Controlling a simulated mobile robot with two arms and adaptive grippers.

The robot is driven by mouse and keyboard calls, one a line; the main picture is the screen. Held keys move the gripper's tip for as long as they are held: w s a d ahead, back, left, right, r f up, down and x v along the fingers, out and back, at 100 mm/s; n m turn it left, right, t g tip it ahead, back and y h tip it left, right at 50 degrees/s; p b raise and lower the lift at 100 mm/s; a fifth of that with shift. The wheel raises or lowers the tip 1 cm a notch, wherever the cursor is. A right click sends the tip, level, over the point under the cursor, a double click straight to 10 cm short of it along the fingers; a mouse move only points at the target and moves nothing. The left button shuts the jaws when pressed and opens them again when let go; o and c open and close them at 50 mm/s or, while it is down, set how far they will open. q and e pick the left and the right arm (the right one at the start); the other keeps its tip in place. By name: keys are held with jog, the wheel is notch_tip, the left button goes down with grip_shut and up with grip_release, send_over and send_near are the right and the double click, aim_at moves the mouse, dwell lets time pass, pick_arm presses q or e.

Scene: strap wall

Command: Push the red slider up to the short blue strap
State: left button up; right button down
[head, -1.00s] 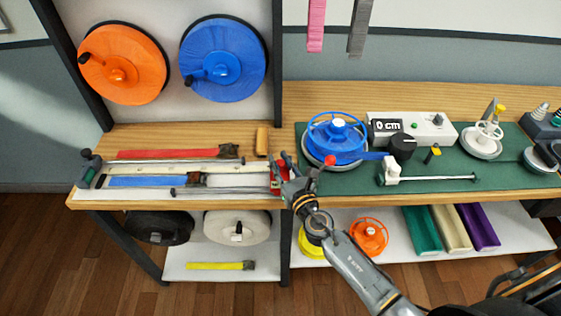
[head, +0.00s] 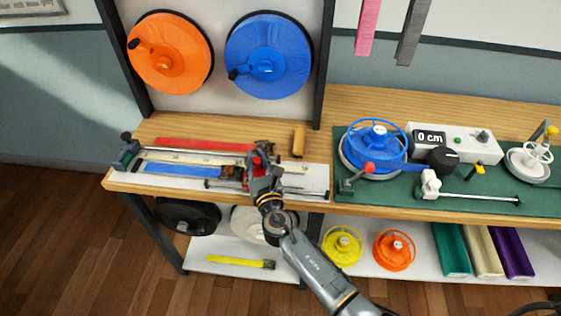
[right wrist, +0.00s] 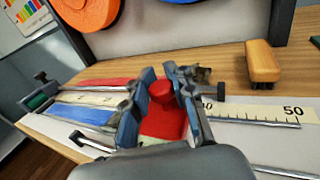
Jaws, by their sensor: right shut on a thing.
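The red slider (right wrist: 165,122) has a round red knob, and my right gripper (right wrist: 160,85) is shut on that knob. In the head view the slider (head: 259,150) is mostly hidden behind my right gripper (head: 258,168). The short blue strap (head: 182,170) lies flat on the white measuring board to the left of the slider. The strap (right wrist: 92,114) also shows in the right wrist view, left of my fingers. Its end towards the slider is partly hidden, so I cannot tell whether they touch. My left gripper is not in view.
A longer red strap (head: 200,145) lies behind the blue one. A green end stop (head: 127,152) stands at the board's left end. Large orange (head: 170,53) and blue (head: 268,56) reels hang above.

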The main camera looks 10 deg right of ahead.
jog(key=a, duration=0.4)
jog(key=shift+w+f+b, duration=0.3)
jog(key=shift+w, duration=0.05)
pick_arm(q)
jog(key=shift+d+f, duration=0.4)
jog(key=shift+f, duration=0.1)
pick_arm(e)
jog(key=c, duration=1.4)
grip_release()
jog(key=o, duration=0.3)
jog(key=shift+s+a, duration=0.1)
jog(key=shift+r, duration=0.15)
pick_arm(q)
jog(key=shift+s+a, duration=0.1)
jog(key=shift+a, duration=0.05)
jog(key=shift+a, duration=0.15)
